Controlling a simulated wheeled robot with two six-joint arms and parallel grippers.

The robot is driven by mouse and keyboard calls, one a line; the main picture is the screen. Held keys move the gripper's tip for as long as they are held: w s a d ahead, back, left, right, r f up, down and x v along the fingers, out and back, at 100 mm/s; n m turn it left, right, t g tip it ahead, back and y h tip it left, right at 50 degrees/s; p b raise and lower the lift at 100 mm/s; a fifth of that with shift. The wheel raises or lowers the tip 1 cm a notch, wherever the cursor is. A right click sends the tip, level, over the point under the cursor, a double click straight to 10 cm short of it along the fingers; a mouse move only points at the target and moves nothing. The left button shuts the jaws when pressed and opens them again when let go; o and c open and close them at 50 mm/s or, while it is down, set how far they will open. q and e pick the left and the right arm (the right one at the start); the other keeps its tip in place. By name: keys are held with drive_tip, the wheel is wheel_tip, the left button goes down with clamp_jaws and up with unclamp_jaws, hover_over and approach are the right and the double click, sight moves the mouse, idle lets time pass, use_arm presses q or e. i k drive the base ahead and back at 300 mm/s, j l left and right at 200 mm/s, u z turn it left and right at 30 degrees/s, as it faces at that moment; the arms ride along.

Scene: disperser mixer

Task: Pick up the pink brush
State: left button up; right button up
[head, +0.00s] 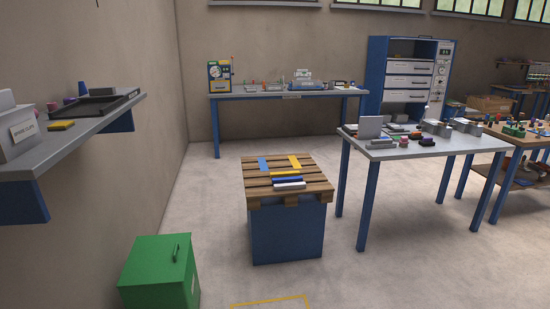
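I cannot make out a pink brush in the head view. A small pinkish item (52,106) stands on the left wall shelf (100,122), too small to identify. Small colored items (428,140) lie on the grey table (440,149) at the right, and none is clearly a brush. Neither of my grippers shows in this view.
A blue block topped with a wooden pallet (260,190) stands mid-floor. A green box (160,270) is at the lower left. A long bench (240,95) and a blue cabinet (378,75) line the back. Floor between the pallet and the right table is clear.

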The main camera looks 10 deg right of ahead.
sight(404, 143)
drive_tip(key=i+z, duration=0.25)
drive_tip(key=i, duration=0.15)
drive_tip(key=i+j+z, duration=0.25)
drive_tip(key=i, duration=0.15)
drive_tip(key=i+z, duration=0.3)
drive_tip(key=i+l+z, duration=0.15)
drive_tip(key=i, duration=0.85)
drive_tip(key=i+l, duration=0.55)
drive_tip(key=l, duration=0.15)
drive_tip(key=i+j+u, duration=0.05)
